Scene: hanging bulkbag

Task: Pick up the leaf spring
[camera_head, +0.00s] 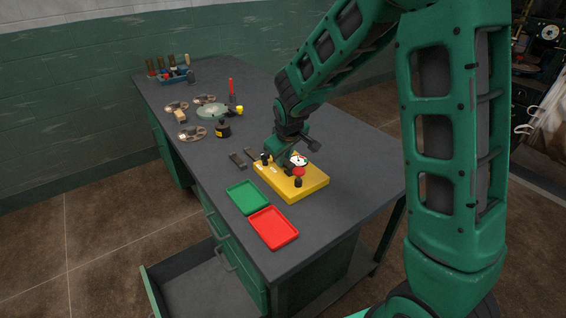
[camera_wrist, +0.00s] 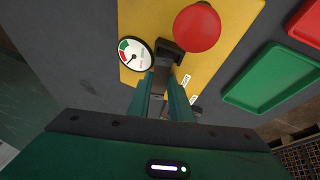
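My gripper (camera_wrist: 163,78) is low over the yellow base (camera_head: 312,184), pointing down. In the wrist view its two green fingers have a narrow gap between them. A dark strip-like part (camera_wrist: 161,83) shows in that gap, beside a black bracket on the yellow base; I cannot tell whether it is the leaf spring or whether the fingers touch it. A dark flat bar (camera_head: 238,160) lies on the table left of the base and may be a leaf spring. The base carries a round dial gauge (camera_wrist: 134,54) and a red knob (camera_wrist: 197,27), both close to my fingers.
A green tray (camera_head: 248,198) and a red tray (camera_head: 273,228) lie in front of the base. A black pot (camera_head: 223,129), reels (camera_head: 192,133), a green disc (camera_head: 212,111) and a tool rack (camera_head: 172,75) stand farther back. A drawer (camera_head: 205,290) is open below. The table's right side is clear.

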